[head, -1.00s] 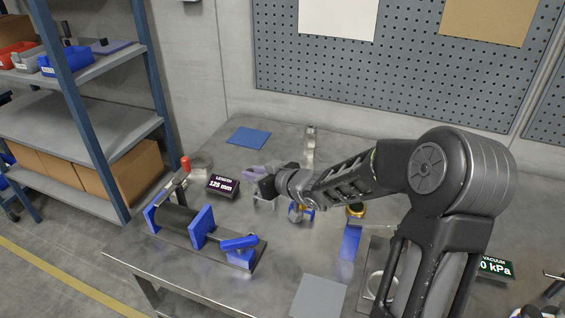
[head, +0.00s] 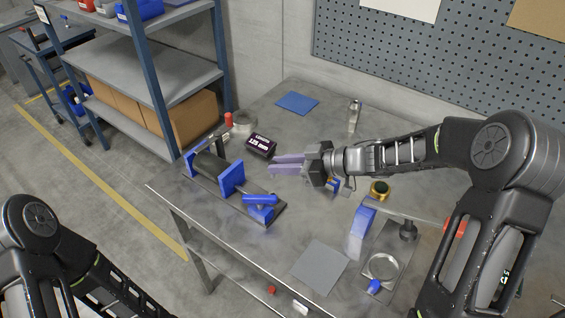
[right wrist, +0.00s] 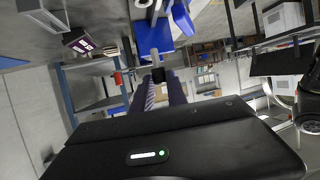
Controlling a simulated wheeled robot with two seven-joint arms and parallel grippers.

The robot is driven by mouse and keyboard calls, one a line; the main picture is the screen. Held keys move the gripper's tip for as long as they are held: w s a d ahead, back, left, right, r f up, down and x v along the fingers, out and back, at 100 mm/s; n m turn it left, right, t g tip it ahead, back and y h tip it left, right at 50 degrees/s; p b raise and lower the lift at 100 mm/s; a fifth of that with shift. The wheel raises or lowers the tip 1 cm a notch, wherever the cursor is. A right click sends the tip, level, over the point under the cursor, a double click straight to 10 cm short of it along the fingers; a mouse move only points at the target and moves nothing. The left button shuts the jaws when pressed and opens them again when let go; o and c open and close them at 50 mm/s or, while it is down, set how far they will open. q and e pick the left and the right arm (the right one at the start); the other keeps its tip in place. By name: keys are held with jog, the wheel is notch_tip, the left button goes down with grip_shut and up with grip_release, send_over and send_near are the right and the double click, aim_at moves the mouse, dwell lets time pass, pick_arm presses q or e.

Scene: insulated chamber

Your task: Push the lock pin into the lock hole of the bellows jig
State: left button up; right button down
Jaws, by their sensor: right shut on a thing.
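The bellows jig (head: 232,176) stands on the left part of the metal table, with a black bellows (head: 207,165) between blue plates and a blue lever part (head: 260,200) at its right end. My right gripper (head: 274,164) is just behind and right of the jig, above the table and apart from it. In the right wrist view its fingers (right wrist: 163,90) are shut on a small dark, pin-like thing (right wrist: 158,75), which I take for the lock pin. The head view does not show the pin clearly. The lock hole cannot be made out. My left gripper is out of view.
A display reading 125 mm (head: 261,145) stands behind the jig. A blue mat (head: 297,103) and a grey mat (head: 320,266) lie flat. A shelf rack (head: 150,90) stands left of the table.

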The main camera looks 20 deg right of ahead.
notch_tip(320, 180, down, 6)
jog(key=b, duration=0.2)
jog(key=shift+b, duration=0.35)
jog(key=shift+f, duration=0.2)
dwell(0.8)
jog(key=shift+f, duration=0.35)
jog(key=shift+f, duration=0.15)
dwell(0.3)
jog(key=shift+f, duration=0.35)
jog(key=shift+f, duration=0.95)
dwell(2.3)
dwell(0.3)
